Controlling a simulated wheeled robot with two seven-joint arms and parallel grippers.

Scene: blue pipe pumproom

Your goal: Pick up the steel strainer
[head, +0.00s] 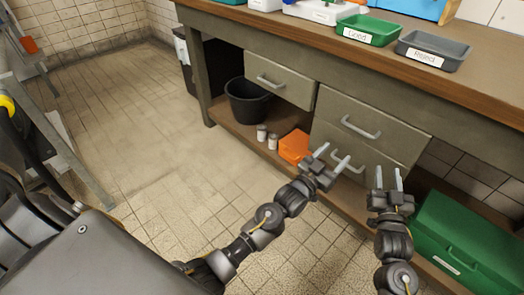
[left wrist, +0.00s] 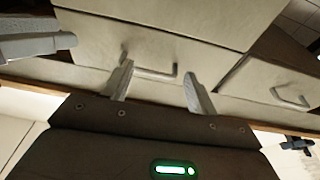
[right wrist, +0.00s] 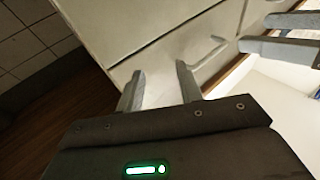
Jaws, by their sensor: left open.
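I cannot make out a steel strainer in any of the three views. My left gripper (head: 334,155) is open and empty in front of the bench drawers, below the worktop; its two fingers also show apart in the left wrist view (left wrist: 157,70), facing a drawer handle. My right gripper (head: 388,172) is to the right of it, with its fingers apart and nothing between them. In the right wrist view its fingers (right wrist: 159,70) point at the pale drawer fronts.
The wooden worktop (head: 395,62) holds a green "Good" tray (head: 370,29) and a grey "Reject" tray (head: 433,50). The lower shelf holds a black bucket (head: 246,102), two small cans, an orange box (head: 294,146) and a green case (head: 462,240).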

